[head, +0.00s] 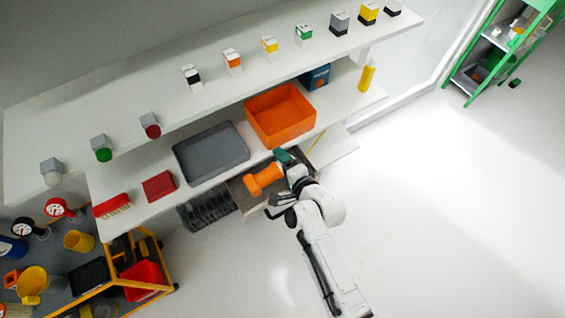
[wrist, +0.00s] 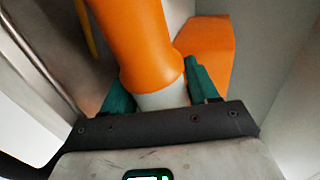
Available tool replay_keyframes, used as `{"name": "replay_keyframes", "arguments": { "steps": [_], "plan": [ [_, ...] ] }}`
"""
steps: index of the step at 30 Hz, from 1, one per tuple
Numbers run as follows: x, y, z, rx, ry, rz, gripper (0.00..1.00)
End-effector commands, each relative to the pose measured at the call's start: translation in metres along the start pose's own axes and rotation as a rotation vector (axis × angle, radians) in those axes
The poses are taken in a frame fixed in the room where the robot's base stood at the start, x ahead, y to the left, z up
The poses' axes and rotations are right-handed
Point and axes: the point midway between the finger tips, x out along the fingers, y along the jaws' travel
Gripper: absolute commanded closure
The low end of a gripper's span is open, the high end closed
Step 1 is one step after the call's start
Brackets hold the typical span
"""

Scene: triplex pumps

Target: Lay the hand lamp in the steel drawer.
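The hand lamp (head: 262,179) has an orange body and shows at the middle of the head view. In the wrist view its orange body (wrist: 138,45) stands above a pale neck. My gripper (head: 284,172) has teal fingers on both sides of that neck in the wrist view (wrist: 160,95) and appears shut on it. The steel drawer (head: 240,198) is pulled out below the lower shelf, with the lamp over it. Its metal wall (wrist: 40,60) shows at the left of the wrist view. The lamp and arm hide much of the drawer; contact with its floor is unclear.
An orange bin (head: 281,115) and a grey tray (head: 210,153) stand on the shelf just above the drawer. A black rack (head: 208,209) is left of it. A yellow stick (head: 318,141) shows near the drawer's right end. The floor at the right is clear.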

Motion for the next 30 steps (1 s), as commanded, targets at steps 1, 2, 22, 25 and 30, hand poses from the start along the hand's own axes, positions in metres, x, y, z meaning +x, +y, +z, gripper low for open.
{"name": "replay_keyframes", "arguments": {
  "steps": [1,2,22,25,30],
  "plan": [
    [-0.013,0.077,-0.002,0.007,-0.002,0.133,0.37],
    [-0.013,0.077,-0.002,0.007,-0.002,0.134,0.34],
    [-0.057,0.049,-0.002,0.001,0.003,0.084,0.15],
    [-0.072,0.039,-0.001,0.0,0.004,0.066,0.15],
    [-0.094,0.022,0.0,-0.001,0.003,0.038,0.15]
  ]
}}
